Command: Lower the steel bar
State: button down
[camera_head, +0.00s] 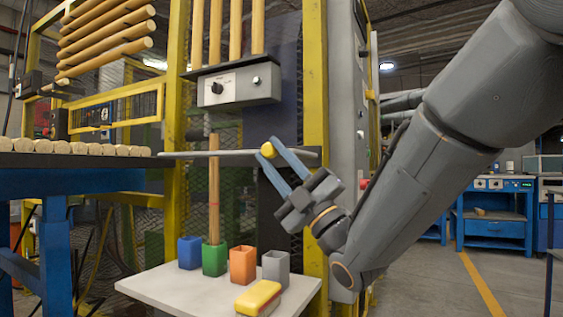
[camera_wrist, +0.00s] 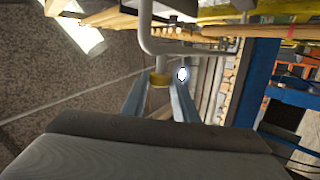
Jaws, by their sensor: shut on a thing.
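The steel bar (camera_head: 235,153) is a thin grey bar that runs roughly level across the front of the yellow frame, below the grey control box. It carries a yellow grip. My gripper (camera_head: 268,151) reaches it from the lower right, with its two blue fingers on the yellow grip. In the wrist view the yellow grip (camera_wrist: 159,80) sits between the fingertips, and the bent grey bar (camera_wrist: 190,48) shows beyond it. The gripper is shut on the grip. The far sides of the grip are hidden by the fingers.
Below, a white table (camera_head: 160,288) holds blue, green, orange and grey cups and a yellow block (camera_head: 258,298). A wooden rod (camera_head: 214,190) stands in the green cup (camera_head: 214,260) and reaches past the bar. Yellow posts (camera_head: 315,90) flank the bar.

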jog(key=shift+w+f+b, duration=0.1)
jog(key=shift+f+b, duration=0.25)
jog(key=shift+f, duration=0.35)
jog(key=c, duration=1.7)
grip_release()
jog(key=shift+w, duration=0.1)
jog(key=p+v, duration=0.1)
jog(key=v, duration=0.6)
jog(key=shift+s+d+f, duration=0.2)
jog(key=shift+s+d, duration=0.05)
